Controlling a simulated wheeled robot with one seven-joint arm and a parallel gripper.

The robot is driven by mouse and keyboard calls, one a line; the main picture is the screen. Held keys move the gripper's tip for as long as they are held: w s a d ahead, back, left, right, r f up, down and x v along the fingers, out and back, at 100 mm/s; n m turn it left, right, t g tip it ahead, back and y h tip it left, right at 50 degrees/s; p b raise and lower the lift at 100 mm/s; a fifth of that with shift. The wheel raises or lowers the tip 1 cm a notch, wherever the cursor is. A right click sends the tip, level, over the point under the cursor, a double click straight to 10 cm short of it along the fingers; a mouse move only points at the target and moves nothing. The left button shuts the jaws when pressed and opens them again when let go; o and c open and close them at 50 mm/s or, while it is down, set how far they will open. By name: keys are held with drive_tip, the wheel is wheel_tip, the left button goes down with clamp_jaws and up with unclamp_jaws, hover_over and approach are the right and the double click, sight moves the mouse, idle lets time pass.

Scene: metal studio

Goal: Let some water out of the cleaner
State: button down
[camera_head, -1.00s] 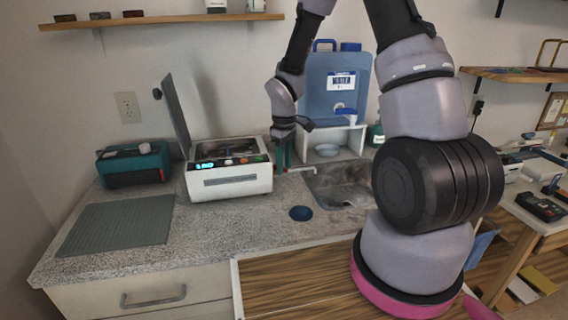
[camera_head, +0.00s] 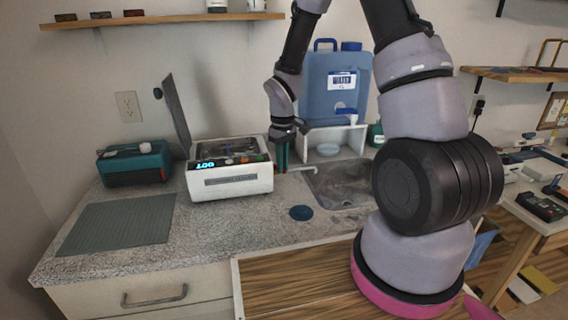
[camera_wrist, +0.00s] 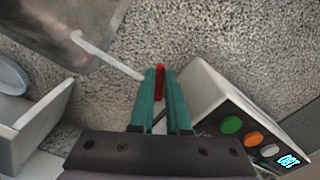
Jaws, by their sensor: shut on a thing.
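The cleaner (camera_head: 229,181) is a white box on the counter with its dark lid (camera_head: 176,115) raised. Its display is lit, and coloured buttons show in the wrist view, where the cleaner (camera_wrist: 205,100) is at the right. My gripper (camera_head: 282,168) is at the cleaner's right side, pointing down. In the wrist view my gripper (camera_wrist: 160,88) has its green fingers closed on a small red handle (camera_wrist: 160,73). A thin pale spout (camera_wrist: 105,55) runs from beside the fingers to over the sink (camera_wrist: 75,20). I cannot see any water flow.
A blue water container (camera_head: 336,88) with a tap stands on a white stand behind the sink (camera_head: 342,185). A dark blue round disc (camera_head: 301,213) and a grey ribbed mat (camera_head: 118,222) lie on the counter. A teal box (camera_head: 134,164) is left of the cleaner.

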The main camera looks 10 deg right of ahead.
drive_tip(key=shift+s+a+m, duration=0.1)
drive_tip(key=shift+a+m, duration=0.25)
drive_tip(key=shift+m, duration=0.8)
drive_tip(key=shift+s+a+m, duration=0.1)
drive_tip(key=shift+a+m, duration=0.25)
drive_tip(key=shift+m, duration=0.8)
drive_tip(key=c, duration=0.9)
unclamp_jaws()
drive_tip(key=shift+a, duration=0.1)
